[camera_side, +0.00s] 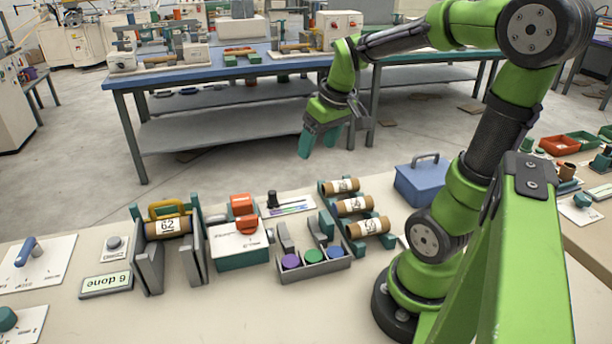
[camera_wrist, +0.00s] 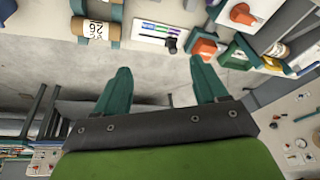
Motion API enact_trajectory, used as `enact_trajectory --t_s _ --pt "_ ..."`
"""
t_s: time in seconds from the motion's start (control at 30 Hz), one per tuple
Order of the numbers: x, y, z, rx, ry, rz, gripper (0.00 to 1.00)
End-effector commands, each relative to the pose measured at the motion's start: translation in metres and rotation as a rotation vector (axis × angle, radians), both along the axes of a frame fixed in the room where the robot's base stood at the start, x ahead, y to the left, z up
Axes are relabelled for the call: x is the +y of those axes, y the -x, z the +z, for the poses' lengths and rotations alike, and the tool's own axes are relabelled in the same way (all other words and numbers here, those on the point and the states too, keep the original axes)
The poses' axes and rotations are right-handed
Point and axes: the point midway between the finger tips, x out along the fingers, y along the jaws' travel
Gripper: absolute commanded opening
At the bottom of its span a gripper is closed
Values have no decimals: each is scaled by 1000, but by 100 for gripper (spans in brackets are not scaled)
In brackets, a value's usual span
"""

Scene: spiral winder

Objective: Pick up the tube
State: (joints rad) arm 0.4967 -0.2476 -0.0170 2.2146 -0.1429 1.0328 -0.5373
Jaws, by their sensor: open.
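Brown cardboard tubes with white labels show in the side view. Three of them, a back tube (camera_side: 341,186), a middle tube (camera_side: 354,205) and a front tube (camera_side: 368,226), lie across a teal-ended rack (camera_side: 330,222). Another tube (camera_side: 168,227), marked 62, sits between grey and teal upright plates at the left. My gripper (camera_side: 318,145) is open and empty, high above and behind the bench. In the wrist view, its teal fingers (camera_wrist: 158,74) are wide apart with only floor between them. One labelled tube (camera_wrist: 93,28) shows there at the upper left.
A grey tray (camera_side: 315,267) with purple, green and blue round pieces stands in front of the rack. A box with an orange-red knob (camera_side: 240,240) is left of it. A blue lidded box (camera_side: 423,180) stands right of the rack. The bench front is clear.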

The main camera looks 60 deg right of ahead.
Motion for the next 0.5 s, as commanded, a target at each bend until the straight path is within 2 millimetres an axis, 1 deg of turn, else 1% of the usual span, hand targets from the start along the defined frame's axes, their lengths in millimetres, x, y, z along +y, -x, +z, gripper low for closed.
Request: enact_trajectory --t_s 0.03,0.1,0.2,0.3,0.33,0.4,0.5 --pt "-27 1 -7 56 23 59 72" --pt "-58 5 -14 121 56 187 72" --pt "-94 13 -22 202 88 390 72" --pt "-118 18 -26 254 112 609 72" --pt "-123 20 -26 265 122 672 72" --pt "-128 19 -24 281 143 814 72" --pt "-130 19 -17 290 173 968 72"
